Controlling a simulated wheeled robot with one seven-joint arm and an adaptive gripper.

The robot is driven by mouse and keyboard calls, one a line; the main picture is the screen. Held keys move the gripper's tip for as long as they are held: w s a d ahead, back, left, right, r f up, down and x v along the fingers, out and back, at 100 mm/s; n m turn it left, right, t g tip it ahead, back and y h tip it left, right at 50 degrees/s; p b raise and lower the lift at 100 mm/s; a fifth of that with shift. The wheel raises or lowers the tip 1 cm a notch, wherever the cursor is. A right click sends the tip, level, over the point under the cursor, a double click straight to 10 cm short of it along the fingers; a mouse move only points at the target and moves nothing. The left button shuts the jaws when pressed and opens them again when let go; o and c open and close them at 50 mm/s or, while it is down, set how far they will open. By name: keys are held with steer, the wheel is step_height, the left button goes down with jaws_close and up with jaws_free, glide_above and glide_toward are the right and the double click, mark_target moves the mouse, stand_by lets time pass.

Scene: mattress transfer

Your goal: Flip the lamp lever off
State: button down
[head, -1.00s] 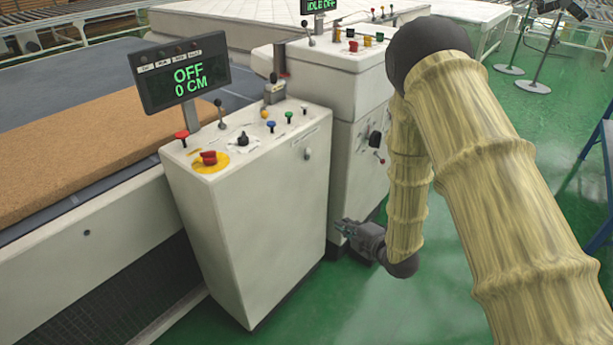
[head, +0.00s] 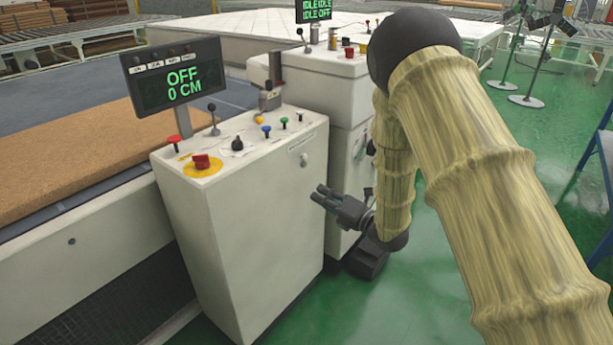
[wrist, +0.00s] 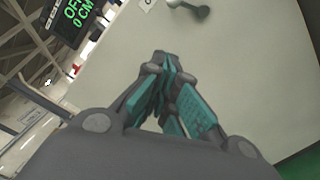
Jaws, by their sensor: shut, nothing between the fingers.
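A small lever or knob (head: 304,159) sits on the side face of the white front cabinet, below a small label plate; I cannot read whether it is the lamp's. In the wrist view a grey-green lever (wrist: 189,9) with a rounded tip shows at the top edge, partly cut off. My gripper (head: 321,193) is beside that side face, lower than the lever and apart from it. In the wrist view my gripper (wrist: 163,62) has its fingers together and holds nothing. No lamp is clearly identifiable.
The cabinet top (head: 226,170) carries a red button, several knobs and small levers. A display (head: 175,75) above it reads OFF, 0 CM. A second white cabinet (head: 330,64) stands behind.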

mark_target(304, 159)
steer(key=w+a, duration=0.2)
steer(key=w, duration=0.1)
steer(key=w+a+r, duration=0.1)
steer(key=w+a, duration=0.1)
steer(key=w, duration=0.1)
steer(key=w+a+p, duration=0.1)
steer(key=w+a, duration=0.1)
steer(key=w, duration=0.1)
steer(key=shift+r, duration=0.3)
steer(key=shift+w+d+r, duration=0.2)
steer(key=shift+w, duration=0.25)
steer(key=shift+d+r, duration=0.1)
steer(key=shift+d, duration=0.1)
steer(key=shift+r+m, duration=0.1)
steer(key=shift+m, duration=0.2)
